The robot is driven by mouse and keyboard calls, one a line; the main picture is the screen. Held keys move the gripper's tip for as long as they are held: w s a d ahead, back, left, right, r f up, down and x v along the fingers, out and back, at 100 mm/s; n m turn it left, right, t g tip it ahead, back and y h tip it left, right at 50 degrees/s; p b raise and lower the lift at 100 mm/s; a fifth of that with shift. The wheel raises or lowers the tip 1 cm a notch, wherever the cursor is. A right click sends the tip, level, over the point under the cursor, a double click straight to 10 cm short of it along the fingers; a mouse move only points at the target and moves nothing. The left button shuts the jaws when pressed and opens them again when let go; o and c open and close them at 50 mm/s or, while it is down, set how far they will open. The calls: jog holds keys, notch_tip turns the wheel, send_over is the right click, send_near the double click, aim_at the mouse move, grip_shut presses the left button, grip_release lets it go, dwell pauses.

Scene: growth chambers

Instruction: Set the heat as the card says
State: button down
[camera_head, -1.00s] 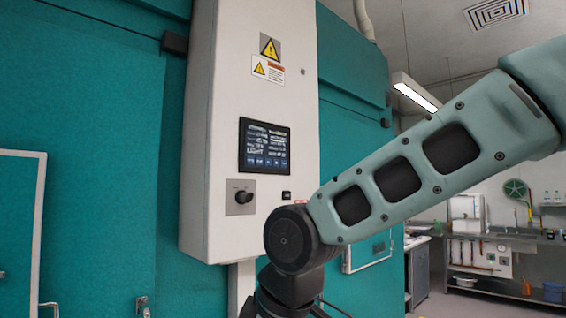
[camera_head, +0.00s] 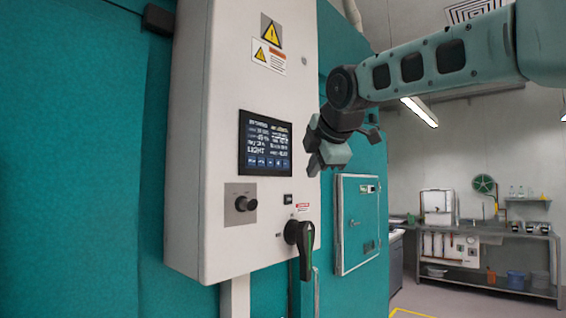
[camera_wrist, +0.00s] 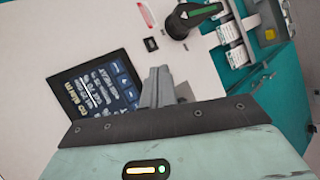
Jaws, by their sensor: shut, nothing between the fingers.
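A white control cabinet (camera_head: 215,100) carries a dark touchscreen (camera_head: 265,143) with rows of text, the word LIGHT and a row of blue buttons. The screen also shows, turned, in the wrist view (camera_wrist: 95,85); its small text is hard to read. Below it are a black round knob (camera_head: 245,204) on a grey plate and a small black switch (camera_head: 288,199). A black rotary handle with a green stripe (camera_head: 303,238) sits at the lower right; the wrist view shows it too (camera_wrist: 192,18). My gripper (camera_head: 318,163) is shut and empty, just right of the screen. I cannot identify the card.
Warning signs (camera_head: 270,55) are on the cabinet's upper face. A teal hatch (camera_head: 358,225) stands right of the cabinet. White labelled pieces (camera_wrist: 232,45) show beside the handle in the wrist view. A sink bench (camera_head: 480,238) stands far right, with open floor before it.

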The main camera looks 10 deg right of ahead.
aim_at(278, 163)
jog(key=shift+w+d+r+t, duration=0.15)
jog(key=shift+w+d+r, duration=0.1)
jog(key=shift+d+r, duration=0.3)
jog(key=shift+w+d+r+t, duration=0.2)
jog(key=shift+d+r, duration=0.1)
jog(key=shift+r, duration=0.3)
jog(key=shift+w+a+p, duration=0.75)
jog(key=shift+w+a, duration=0.1)
jog(key=shift+w, duration=0.35)
jog(key=shift+w+a+p, duration=0.75)
jog(key=shift+w+a, duration=0.15)
jog(key=shift+w, duration=0.3)
jog(key=shift+w+a+p, duration=0.75)
jog(key=shift+w+a, duration=0.1)
jog(key=shift+w, duration=0.35)
jog(key=shift+w+a+p, duration=0.25)
jog(key=shift+w+p, duration=0.05)
jog(key=shift+p, duration=0.1)
